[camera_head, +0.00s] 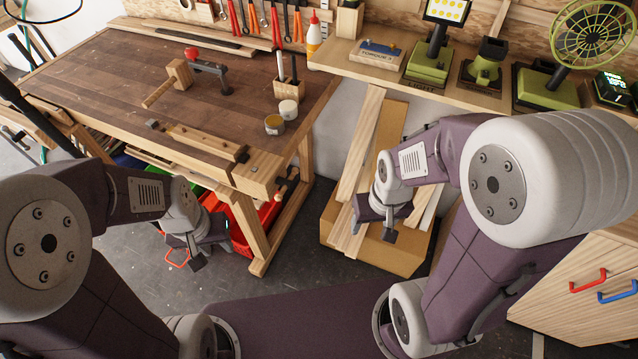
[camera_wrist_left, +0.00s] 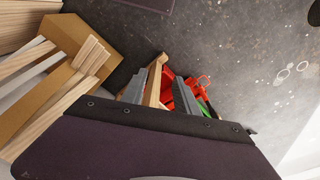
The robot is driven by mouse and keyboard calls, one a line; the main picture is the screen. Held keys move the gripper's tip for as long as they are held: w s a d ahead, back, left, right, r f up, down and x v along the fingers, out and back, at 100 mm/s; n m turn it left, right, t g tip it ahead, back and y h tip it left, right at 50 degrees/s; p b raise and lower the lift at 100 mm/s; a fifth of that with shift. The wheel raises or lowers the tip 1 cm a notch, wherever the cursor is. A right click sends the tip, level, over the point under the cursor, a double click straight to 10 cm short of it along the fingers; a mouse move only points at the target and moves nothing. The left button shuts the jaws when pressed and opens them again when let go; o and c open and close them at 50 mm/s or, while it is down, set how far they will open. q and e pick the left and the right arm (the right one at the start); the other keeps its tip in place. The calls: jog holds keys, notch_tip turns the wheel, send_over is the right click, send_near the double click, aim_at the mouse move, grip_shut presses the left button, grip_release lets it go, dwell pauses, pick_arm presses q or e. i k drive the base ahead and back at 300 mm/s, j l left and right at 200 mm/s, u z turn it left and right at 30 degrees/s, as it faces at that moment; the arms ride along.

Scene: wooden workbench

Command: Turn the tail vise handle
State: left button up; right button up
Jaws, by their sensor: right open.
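The workbench (camera_head: 125,75) stands at the left in the head view. Its tail vise (camera_head: 262,176) is the pale wooden block at the near right corner. The tail vise handle (camera_head: 287,184) appears as a small wood-and-dark part on the bench's right side; its exact turn is hard to tell. My left gripper (camera_head: 197,256) hangs low in front of the bench, below and left of the handle and apart from it. In the left wrist view its fingers (camera_wrist_left: 160,92) are spread and empty, with a bench leg beyond them. My right gripper (camera_head: 376,228) is open, above the cardboard box.
The cardboard box (camera_head: 400,258) with upright planks (camera_head: 362,145) stands right of the bench. Red bins (camera_head: 243,238) sit under the bench. Grey floor lies clear in front.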

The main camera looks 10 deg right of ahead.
aim_at(286, 183)
jog(key=i+l+u, duration=0.15)
jog(key=i+l, duration=0.55)
